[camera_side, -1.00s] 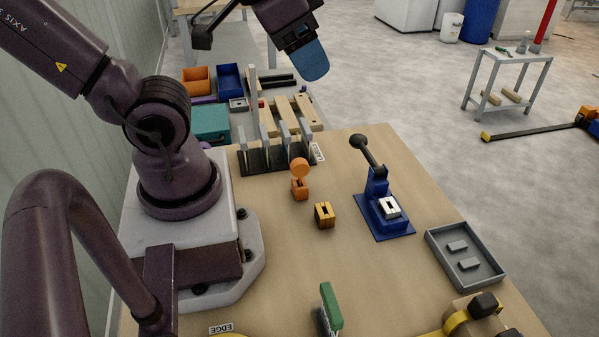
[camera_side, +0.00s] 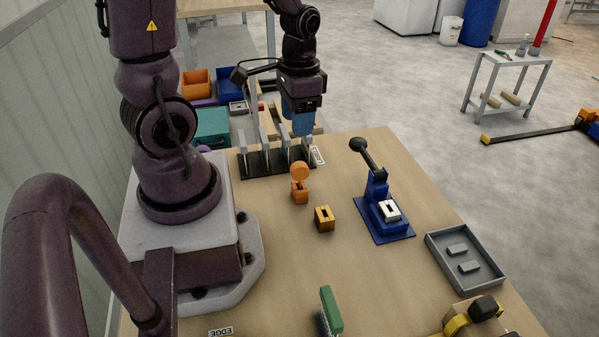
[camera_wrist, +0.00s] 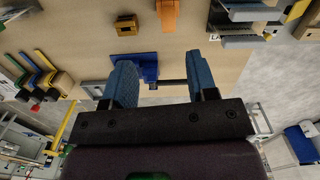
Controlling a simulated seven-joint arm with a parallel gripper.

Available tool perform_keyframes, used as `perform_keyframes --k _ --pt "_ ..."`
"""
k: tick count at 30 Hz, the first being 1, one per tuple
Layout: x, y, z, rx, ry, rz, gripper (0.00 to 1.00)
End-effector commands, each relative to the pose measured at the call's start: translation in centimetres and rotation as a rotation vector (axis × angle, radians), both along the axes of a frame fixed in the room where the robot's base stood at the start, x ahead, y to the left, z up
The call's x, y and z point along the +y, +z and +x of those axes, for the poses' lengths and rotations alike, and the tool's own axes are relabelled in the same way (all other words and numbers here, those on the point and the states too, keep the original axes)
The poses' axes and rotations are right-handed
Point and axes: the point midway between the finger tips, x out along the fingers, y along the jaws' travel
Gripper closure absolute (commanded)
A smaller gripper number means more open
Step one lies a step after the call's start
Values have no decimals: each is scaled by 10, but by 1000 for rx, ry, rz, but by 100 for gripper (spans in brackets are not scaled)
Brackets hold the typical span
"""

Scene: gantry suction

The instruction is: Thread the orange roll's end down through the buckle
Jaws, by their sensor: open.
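The orange roll (camera_side: 300,172) is a round disc standing on an orange block at the middle of the wooden table. It also shows at the top of the wrist view (camera_wrist: 168,14). A small yellow-gold block with a dark slot (camera_side: 324,216) sits close by, to its front right, and shows in the wrist view (camera_wrist: 125,25). A white slotted piece (camera_side: 389,209) sits on the blue lever press. I cannot tell which slotted piece is the buckle. My gripper (camera_side: 302,128) hangs behind the roll, above the rack. In the wrist view its blue fingers (camera_wrist: 160,65) are apart with nothing held.
The dark rack with grey uprights (camera_side: 278,160) stands behind the roll. The blue press (camera_side: 378,185) with its raised lever is to the right. A grey tray (camera_side: 435,243) lies at the right edge and a green brush-like item (camera_side: 331,308) at the front.

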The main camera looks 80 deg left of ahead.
Motion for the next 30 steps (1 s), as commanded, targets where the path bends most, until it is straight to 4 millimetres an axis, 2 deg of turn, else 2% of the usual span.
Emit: perform_keyframes --k 5,15,23,30 --pt "2 -7 7 -33 -94 15 47" --pt "2 -63 6 -32 -93 14 47" --pt "3 -79 6 -35 -92 16 47" --pt "10 -109 6 -32 -91 14 47"
